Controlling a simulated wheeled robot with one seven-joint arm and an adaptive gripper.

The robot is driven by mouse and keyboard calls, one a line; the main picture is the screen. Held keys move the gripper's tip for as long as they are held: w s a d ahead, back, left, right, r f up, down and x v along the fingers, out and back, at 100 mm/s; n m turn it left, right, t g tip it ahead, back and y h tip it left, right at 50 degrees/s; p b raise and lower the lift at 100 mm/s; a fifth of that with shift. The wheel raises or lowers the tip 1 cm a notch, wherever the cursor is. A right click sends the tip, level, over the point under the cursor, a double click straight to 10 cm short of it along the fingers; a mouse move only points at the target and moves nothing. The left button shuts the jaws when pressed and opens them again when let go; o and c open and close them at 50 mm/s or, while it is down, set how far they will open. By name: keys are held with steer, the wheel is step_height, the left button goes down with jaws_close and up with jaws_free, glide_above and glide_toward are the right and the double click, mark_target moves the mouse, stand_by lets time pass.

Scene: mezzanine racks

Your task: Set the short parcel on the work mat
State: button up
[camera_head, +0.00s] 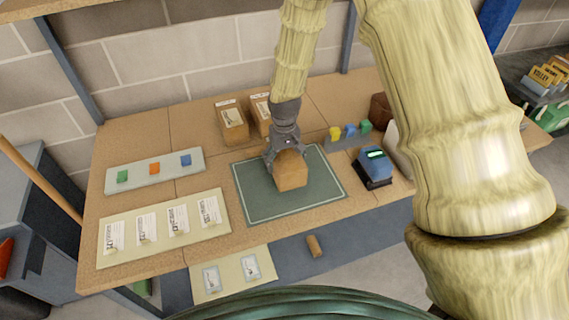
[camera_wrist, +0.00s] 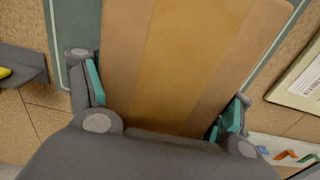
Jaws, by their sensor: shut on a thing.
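The short parcel (camera_head: 291,177) is a small brown cardboard box. In the head view it is at the middle of the dark green work mat (camera_head: 255,203), which has a pale border line. My gripper (camera_head: 284,154) is over the mat and shut on the parcel from above. In the wrist view the parcel (camera_wrist: 190,60) fills the space between the teal finger pads of my gripper (camera_wrist: 165,105). Part of the mat (camera_wrist: 62,40) shows behind it. I cannot tell whether the parcel's underside touches the mat.
Two taller parcels (camera_head: 233,124) stand behind the mat. A tray with coloured blocks (camera_head: 154,170) and a label board (camera_head: 163,228) lie to the left. A blue device (camera_head: 374,166) and small coloured pieces (camera_head: 350,131) are to the right. A brown cylinder (camera_head: 314,246) lies below the front edge.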

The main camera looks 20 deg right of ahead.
steer(key=shift+f+p, duration=0.65)
steer(key=shift+f, duration=0.65)
steer(key=shift+f, duration=0.1)
steer(key=o, duration=1.5)
steer(key=shift+r+b, duration=2.45)
steer(key=shift+r, duration=3.65)
